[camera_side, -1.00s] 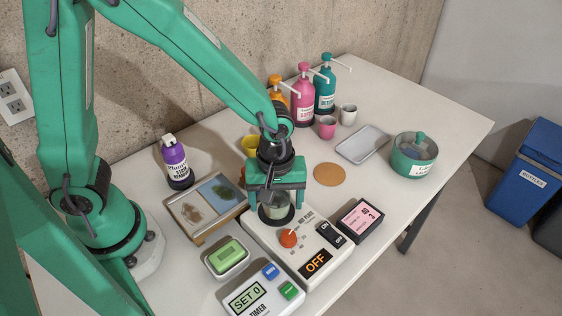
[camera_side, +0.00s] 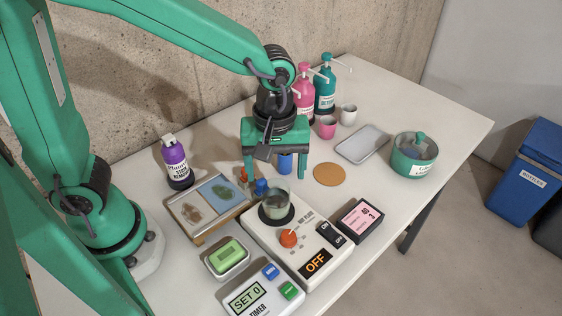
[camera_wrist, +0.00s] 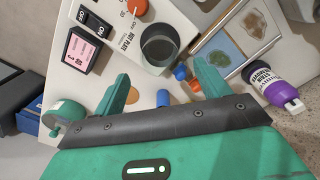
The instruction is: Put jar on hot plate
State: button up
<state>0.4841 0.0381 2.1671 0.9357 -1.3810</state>
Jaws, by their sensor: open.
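The glass jar (camera_side: 276,204) stands upright on the dark round plate of the white hot plate (camera_side: 262,232). The hot plate's display reads OFF. My gripper (camera_side: 274,174) is open and empty, raised above and behind the jar, apart from it. In the wrist view the jar (camera_wrist: 160,44) sits on the hot plate (camera_wrist: 112,22), beyond the open fingers of my gripper (camera_wrist: 165,85).
Blue and orange small items stand behind the hot plate, partly hidden by my gripper. A timer (camera_side: 262,293) reading SET 0, a soap dish (camera_side: 227,258), a framed tray (camera_side: 207,205), a pink-labelled box (camera_side: 360,220) and a purple bottle (camera_side: 177,163) surround it.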

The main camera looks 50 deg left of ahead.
jog(key=shift+r, duration=1.4)
jog(key=s+a+r+m+t, duration=0.2)
jog(key=s+a+r+m, duration=0.1)
jog(key=a+m, duration=0.2)
jog(key=s+a+r+m+t, duration=0.3)
jog(key=s+a+r+m, duration=0.1)
jog(key=a, duration=0.6)
jog(key=shift+a+m+t, duration=0.25)
jog(key=shift+m+t, duration=0.05)
jog(key=shift+m, duration=0.3)
